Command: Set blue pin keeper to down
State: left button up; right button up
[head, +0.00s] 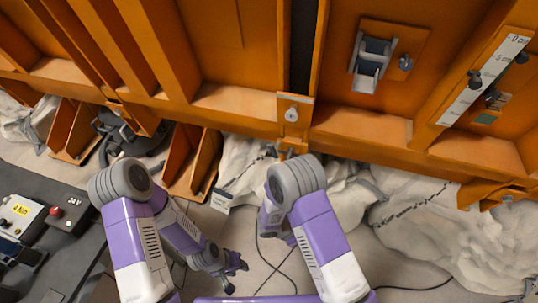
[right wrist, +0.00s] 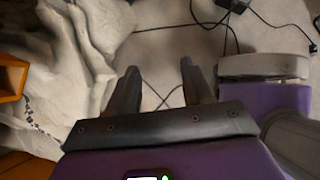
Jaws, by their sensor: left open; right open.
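No clearly blue pin keeper stands out in these views. A grey metal bracket (head: 372,62) with a dark bluish insert sits on an orange plate on the orange frame, at the upper right of the head view. My left gripper (head: 233,275) is open and empty, low over the floor, well away from the frame. My right gripper (right wrist: 158,82) is open and empty over the pale floor; in the head view my right arm largely hides it.
White rocky sacks (head: 450,235) lie under the orange frame (head: 240,105). Cables (head: 275,270) run across the floor. A dark bench with a control box (head: 62,208) is at the left. A white scale (head: 485,78) with dark knobs is at the upper right.

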jog(key=w+a+r+n+t+h, duration=0.1)
jog(key=w+a+r+n+t, duration=0.25)
jog(key=w, duration=0.25)
jog(key=w+a+r+n+t+h, duration=0.1)
jog(key=w+a+r+n+t, duration=0.1)
jog(key=w+r+t, duration=0.3)
jog(key=n+t+y, duration=0.2)
jog(key=n+t, duration=0.2)
jog(key=t, duration=0.2)
send_near(269, 155)
jog(key=x, duration=0.3)
jog(key=b+x, duration=0.2)
jog(key=x, duration=0.4)
jog(key=shift+w+f, duration=0.15)
jog(key=shift+w, duration=0.05)
jog(key=shift+w+d, duration=0.25)
jog(key=shift+w, duration=0.35)
grip_shut()
